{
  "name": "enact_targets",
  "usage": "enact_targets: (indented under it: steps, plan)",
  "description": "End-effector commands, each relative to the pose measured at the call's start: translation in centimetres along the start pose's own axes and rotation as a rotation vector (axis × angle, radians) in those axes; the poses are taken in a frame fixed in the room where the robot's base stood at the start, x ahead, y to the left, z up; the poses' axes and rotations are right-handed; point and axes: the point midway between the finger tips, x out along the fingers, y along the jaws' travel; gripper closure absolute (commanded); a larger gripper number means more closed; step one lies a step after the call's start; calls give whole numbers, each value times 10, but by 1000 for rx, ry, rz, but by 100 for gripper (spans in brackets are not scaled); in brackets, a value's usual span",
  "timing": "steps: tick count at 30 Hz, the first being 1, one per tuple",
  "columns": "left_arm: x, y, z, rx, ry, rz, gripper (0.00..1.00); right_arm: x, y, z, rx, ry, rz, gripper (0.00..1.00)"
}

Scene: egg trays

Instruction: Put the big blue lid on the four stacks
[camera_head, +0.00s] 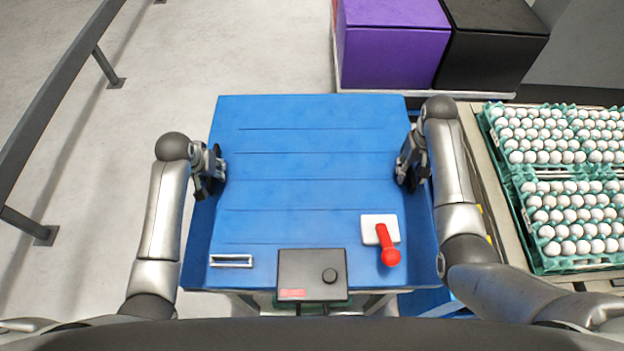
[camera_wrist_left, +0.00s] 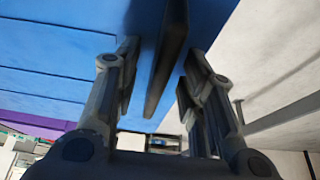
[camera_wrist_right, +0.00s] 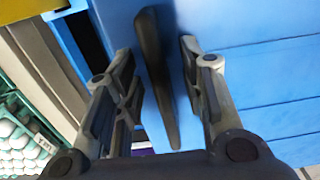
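The big blue lid (camera_head: 300,180) lies in front of me in the head view, a wide grooved panel with dark upright handles at its left and right sides. My left gripper (camera_head: 214,172) is at its left edge; in the left wrist view its fingers stand apart on either side of a dark handle (camera_wrist_left: 168,70). My right gripper (camera_head: 408,168) is at the right edge, its fingers apart around the other handle (camera_wrist_right: 155,75). Gaps show beside both handles. The egg stacks (camera_head: 562,190) stand at the right, green trays of white eggs, open on top.
A red lever (camera_head: 388,245) on a white plate and a dark box with a knob (camera_head: 312,274) sit near the lid's front edge. Purple (camera_head: 392,45) and black (camera_head: 492,42) boxes stand at the back right. A grey rail (camera_head: 60,75) runs at the left, with clear floor beside it.

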Motion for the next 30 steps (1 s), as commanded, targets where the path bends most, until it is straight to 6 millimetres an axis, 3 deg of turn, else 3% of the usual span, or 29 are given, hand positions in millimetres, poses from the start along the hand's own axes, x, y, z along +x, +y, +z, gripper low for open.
enact_targets:
  steps: [11,20,30]
  plan:
    - [5,0,0,1,1,0,62,5,0,0,0,1,0,62]
    - [5,0,0,0,0,0,98,5,0,0,0,1,0,98]
    - [5,0,0,0,0,0,100,4,0,0,0,1,0,100]
